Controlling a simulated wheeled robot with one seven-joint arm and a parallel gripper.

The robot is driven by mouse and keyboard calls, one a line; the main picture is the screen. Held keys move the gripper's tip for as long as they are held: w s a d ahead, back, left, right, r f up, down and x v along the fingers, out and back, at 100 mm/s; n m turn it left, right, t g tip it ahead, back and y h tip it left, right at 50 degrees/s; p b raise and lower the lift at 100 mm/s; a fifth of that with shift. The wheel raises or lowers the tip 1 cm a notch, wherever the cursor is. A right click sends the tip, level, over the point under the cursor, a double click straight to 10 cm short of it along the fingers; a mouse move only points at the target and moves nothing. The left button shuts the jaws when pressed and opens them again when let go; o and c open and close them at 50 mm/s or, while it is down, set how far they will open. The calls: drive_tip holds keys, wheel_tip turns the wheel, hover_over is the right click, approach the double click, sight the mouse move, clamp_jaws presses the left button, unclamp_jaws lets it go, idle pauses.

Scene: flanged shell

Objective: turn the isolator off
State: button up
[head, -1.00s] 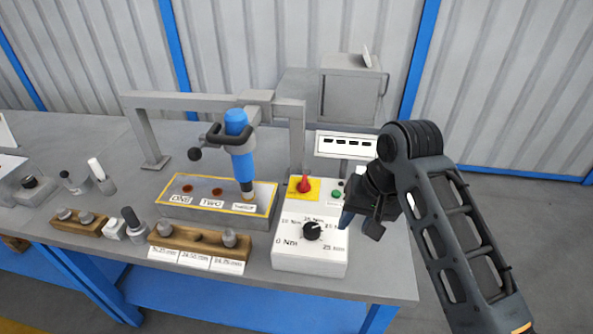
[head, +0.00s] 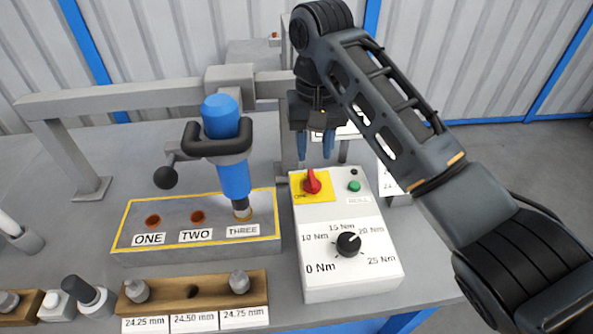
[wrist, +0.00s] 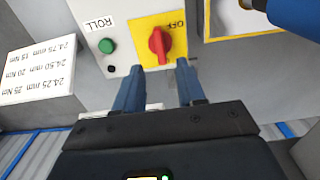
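The isolator is a red rotary handle (head: 312,181) on a yellow plate (head: 299,194) at the far left corner of the white control box (head: 350,276). In the wrist view the red handle (wrist: 158,45) lies roughly in line with the box's sides, and OFF is printed on the yellow plate beside it. My gripper (head: 316,158) is above and just behind the handle in the head view. Its two blue fingers (wrist: 158,85) are apart with nothing between them. The handle lies just beyond the fingertips, and I see no contact.
A green button (head: 354,186) sits right of the isolator, and a black torque dial (head: 348,244) sits nearer. A blue tool (head: 232,176) stands left over a yellow-edged block (head: 130,252). A grey frame (head: 120,98) runs behind. A wooden socket rack (head: 195,292) lies in front.

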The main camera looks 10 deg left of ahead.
sight(312, 178)
wheel_tip(312, 178, down, 8)
drive_tip(key=shift+s+r+b, duration=0.1)
drive_tip(key=shift+r+b, duration=0.15)
drive_tip(key=shift+b, duration=0.3)
clamp_jaws()
